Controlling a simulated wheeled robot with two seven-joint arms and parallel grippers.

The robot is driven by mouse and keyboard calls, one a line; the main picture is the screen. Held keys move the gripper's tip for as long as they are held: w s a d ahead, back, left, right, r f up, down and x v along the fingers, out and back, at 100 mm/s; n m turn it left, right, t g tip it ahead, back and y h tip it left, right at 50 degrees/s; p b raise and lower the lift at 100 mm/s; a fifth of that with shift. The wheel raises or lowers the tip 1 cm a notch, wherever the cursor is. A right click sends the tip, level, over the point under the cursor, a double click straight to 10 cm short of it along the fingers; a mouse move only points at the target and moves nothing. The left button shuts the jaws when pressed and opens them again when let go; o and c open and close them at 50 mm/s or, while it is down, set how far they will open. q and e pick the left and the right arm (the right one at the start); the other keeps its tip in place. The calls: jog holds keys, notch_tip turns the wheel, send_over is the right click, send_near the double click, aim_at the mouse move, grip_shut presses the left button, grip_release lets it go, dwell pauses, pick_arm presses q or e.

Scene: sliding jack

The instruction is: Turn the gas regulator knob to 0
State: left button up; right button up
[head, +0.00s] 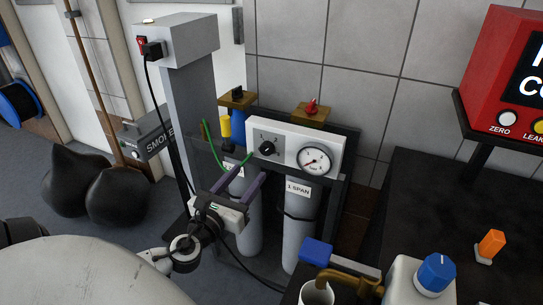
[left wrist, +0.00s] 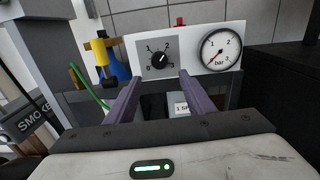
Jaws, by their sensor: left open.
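The regulator knob (head: 267,148) is black and round, on the left part of a white panel (head: 293,143) above the gas cylinders. In the left wrist view the knob (left wrist: 159,60) sits among the marks 0, 1, 2 and 3. Its white mark seems to point up and right, towards 2. A round bar gauge (head: 316,160) is right of it. My left gripper (head: 246,173) is open and empty, its purple fingers pointing at the panel from below and in front. In the left wrist view the fingertips (left wrist: 160,77) are just below the knob, apparently apart from it. My right gripper is out of view.
Grey cylinders (head: 300,225) stand below the panel. A green hose (head: 212,145) and a grey column (head: 190,100) are at its left. A dark worktop (head: 440,195) at the right bears a blue knob (head: 436,273) on a white housing and an orange piece (head: 490,244).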

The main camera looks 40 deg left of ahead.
aim_at(265, 152)
pick_arm(q)
jog(key=x, duration=1)
jog(key=shift+r, duration=0.1)
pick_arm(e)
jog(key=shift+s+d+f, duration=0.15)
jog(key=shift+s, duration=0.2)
pick_arm(q)
jog(key=c, duration=1)
jog(key=shift+c, duration=0.2)
